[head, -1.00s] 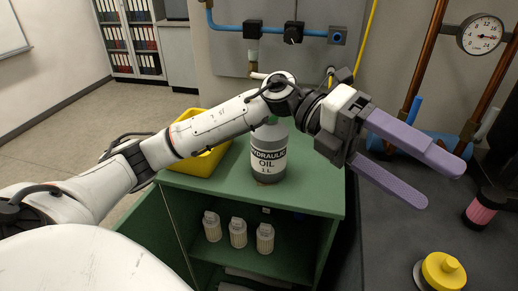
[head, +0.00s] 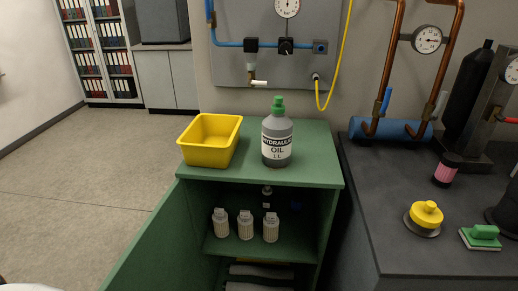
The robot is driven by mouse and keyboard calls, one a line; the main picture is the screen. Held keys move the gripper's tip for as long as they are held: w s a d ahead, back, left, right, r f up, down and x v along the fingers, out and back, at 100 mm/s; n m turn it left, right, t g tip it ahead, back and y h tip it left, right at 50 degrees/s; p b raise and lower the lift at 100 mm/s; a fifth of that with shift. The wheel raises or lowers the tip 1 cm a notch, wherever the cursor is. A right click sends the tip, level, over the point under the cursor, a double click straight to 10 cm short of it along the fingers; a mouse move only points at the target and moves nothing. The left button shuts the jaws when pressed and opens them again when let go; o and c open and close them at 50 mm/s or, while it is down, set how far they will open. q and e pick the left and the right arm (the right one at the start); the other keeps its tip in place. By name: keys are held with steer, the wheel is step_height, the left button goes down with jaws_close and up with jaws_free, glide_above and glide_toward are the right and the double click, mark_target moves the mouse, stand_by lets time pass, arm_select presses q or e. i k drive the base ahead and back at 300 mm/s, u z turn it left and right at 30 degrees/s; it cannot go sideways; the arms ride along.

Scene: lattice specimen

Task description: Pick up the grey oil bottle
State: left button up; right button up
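The grey oil bottle (head: 277,136) stands upright on top of the green cabinet (head: 318,165). It has a green cap and a white label reading "HYDRAULIC OIL 1 L". It is in full view, with nothing in front of it. Neither of my grippers shows in the head view now.
A yellow bin (head: 208,142) stands close to the bottle's left on the cabinet top. The cabinet's green door (head: 150,245) hangs open at the left. Several small white bottles (head: 245,225) stand on the shelf inside. A dark bench (head: 380,215) adjoins on the right, holding a yellow-knobbed object (head: 426,214).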

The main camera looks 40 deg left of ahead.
mark_target(277, 130)
steer(key=u, duration=0.95)
steer(key=i, duration=0.7)
steer(key=u, duration=0.15)
